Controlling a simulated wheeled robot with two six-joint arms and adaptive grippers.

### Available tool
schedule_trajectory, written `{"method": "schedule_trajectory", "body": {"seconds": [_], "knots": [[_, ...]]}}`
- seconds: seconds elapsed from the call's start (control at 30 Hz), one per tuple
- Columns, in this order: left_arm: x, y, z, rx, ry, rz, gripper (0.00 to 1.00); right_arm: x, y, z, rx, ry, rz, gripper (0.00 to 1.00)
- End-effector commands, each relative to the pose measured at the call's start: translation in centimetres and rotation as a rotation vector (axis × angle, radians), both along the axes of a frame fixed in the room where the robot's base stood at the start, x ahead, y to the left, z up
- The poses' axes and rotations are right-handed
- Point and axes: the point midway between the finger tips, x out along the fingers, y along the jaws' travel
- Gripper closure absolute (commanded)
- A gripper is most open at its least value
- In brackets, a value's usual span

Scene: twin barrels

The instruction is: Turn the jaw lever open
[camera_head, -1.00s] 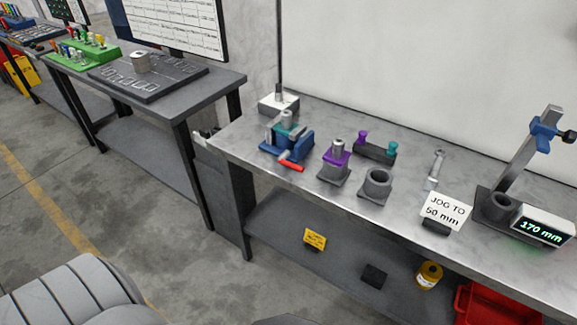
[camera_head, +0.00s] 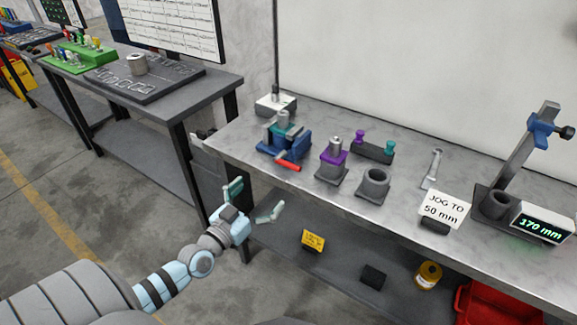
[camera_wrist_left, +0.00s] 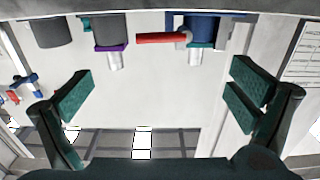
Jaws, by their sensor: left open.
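The jaw lever is a red handle (camera_head: 288,165) on the front of a blue vise (camera_head: 286,146) near the table's left end. A teal and grey cylinder (camera_head: 284,121) stands in the vise. My left gripper (camera_head: 253,203) is open and empty, in front of the table's left edge and below the lever. In the left wrist view, the red handle (camera_wrist_left: 162,39) lies sideways at the top, between the two spread fingers (camera_wrist_left: 160,90) and beyond them, not touched. The blue vise (camera_wrist_left: 222,25) is at its right there. My right gripper is out of view.
Right of the vise stand a purple-collared holder (camera_head: 333,160), an empty grey cup (camera_head: 374,186) and a dark rack (camera_head: 373,152) with purple and teal pegs. Farther right are a sign (camera_head: 444,209) and a stand with a 170 mm display (camera_head: 541,222). A lower shelf (camera_head: 335,265) holds several items.

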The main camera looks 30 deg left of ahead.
Motion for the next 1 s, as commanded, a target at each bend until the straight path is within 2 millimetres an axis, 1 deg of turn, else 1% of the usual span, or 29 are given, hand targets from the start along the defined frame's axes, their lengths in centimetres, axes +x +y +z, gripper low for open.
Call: {"method": "schedule_trajectory", "body": {"seconds": [0.07, 0.17, 0.3, 0.4, 0.5, 0.63, 0.87, 0.9, 0.97, 1.0], "knots": [[1.4, 0.0, -0.2, -0.003, -0.003, 0.001, 0.00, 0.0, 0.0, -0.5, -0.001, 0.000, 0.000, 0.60], [4.1, 0.0, -0.3, -0.003, -0.003, 0.001, 0.00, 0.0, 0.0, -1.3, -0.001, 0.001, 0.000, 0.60], [8.4, 0.0, -0.4, -0.005, -0.002, 0.000, 0.00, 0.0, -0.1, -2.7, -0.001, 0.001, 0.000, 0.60], [10.9, 0.0, -0.4, -0.005, 0.000, 0.000, 0.00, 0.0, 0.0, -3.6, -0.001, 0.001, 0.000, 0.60], [12.5, 0.0, -0.4, -0.003, 0.003, 0.000, 0.00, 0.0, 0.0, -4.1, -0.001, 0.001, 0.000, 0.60], [13.5, 0.0, -0.3, -0.004, 0.004, -0.001, 0.00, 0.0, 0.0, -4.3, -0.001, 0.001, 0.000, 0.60], [13.7, 0.0, -0.2, -0.003, 0.005, -0.001, 0.00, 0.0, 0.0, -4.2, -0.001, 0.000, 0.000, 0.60], [13.6, 0.0, -0.2, -0.003, 0.005, -0.001, 0.02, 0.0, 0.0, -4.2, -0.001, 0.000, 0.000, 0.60], [13.6, 0.0, -0.2, -0.003, 0.005, -0.001, 0.11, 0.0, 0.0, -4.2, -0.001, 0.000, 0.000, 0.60], [13.6, 0.0, -0.2, -0.003, 0.005, -0.001, 0.18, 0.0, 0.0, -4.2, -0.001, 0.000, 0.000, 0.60]]}}
